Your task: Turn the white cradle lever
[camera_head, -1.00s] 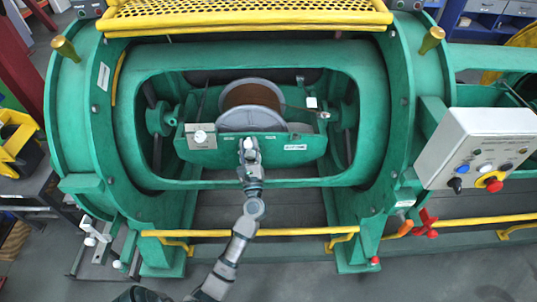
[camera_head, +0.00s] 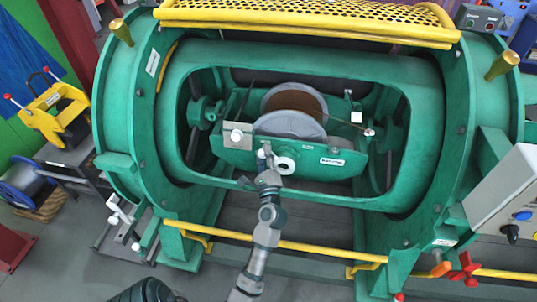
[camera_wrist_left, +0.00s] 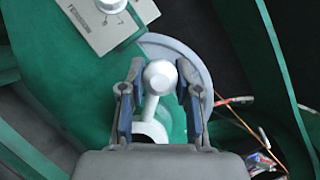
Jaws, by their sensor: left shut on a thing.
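The white cradle lever (camera_wrist_left: 153,105) has a round knob and a short arm running down to a white hub, partly hidden by my wrist in the left wrist view. The hub (camera_head: 285,164) shows on the front of the green cradle (camera_head: 318,160) in the head view, just right of my gripper. My left gripper (camera_head: 264,153) has its fingers on both sides of the knob, also in the left wrist view (camera_wrist_left: 160,83), and is shut on it. My right gripper is in neither view.
A grey reel (camera_head: 290,124) with brown winding sits in the cradle. A plate with a white knob (camera_head: 237,136) is left of the lever. The green ring frame (camera_head: 148,110) and yellow rail (camera_head: 290,244) surround my arm. A control box (camera_head: 508,200) stands at right.

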